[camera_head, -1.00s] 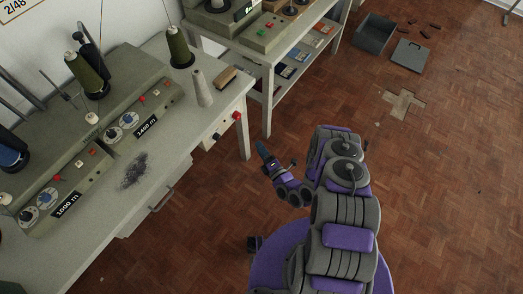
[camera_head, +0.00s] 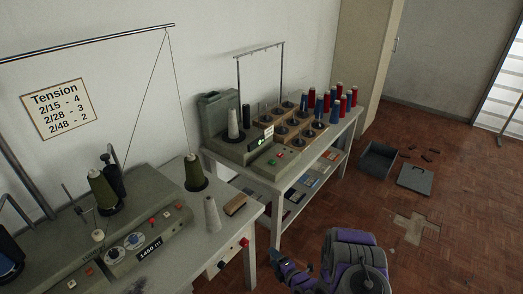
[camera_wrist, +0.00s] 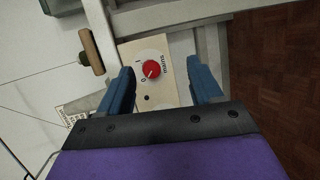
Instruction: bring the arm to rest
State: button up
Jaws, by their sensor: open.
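My gripper (camera_wrist: 160,92) is in the wrist view, its two blue fingers spread apart with nothing between them. Past the fingers is a pale panel with a red knob (camera_wrist: 152,70) on a white dial, on the front of the table. In the head view my purple and grey arm (camera_head: 350,262) is at the bottom, right of the winding table's end. A blue finger of the gripper shows low in that view, in front of the table's end; the gap between the fingers cannot be made out there.
The winding table (camera_head: 222,238) holds green and grey thread cones. A second table (camera_head: 330,140) behind it carries a machine and several red and blue spools. A grey bin (camera_head: 378,160) and its lid (camera_head: 415,178) lie on the floor at right.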

jog(key=w+d+r+m+g+h, duration=0.2)
jog(key=w+d+r+m+h, duration=0.15)
jog(key=r, duration=0.25)
jog(key=s+d+r+m+g+h, duration=0.2)
jog(key=s+d+r+m, duration=0.25)
jog(key=r, duration=0.45)
jog(key=s+d+r+m+g+h, duration=0.3)
jog(key=d+r+m, duration=0.15)
jog(key=r, duration=0.55)
jog(key=s+a+r+m+g, duration=0.1)
jog(key=s+r+m, duration=0.3)
jog(key=s, duration=0.9)
jog(key=s+a+r+m+g, duration=0.1)
jog(key=s+r+m+g, duration=0.2)
jog(key=s+r, duration=0.4)
jog(key=s+a+r+m+g, duration=0.2)
jog(key=s+r+m, duration=0.3)
jog(key=s, duration=1.4)
jog(key=shift+r+g, duration=0.6)
jog(key=shift+r, duration=0.15)
jog(key=shift+m+y, duration=0.25)
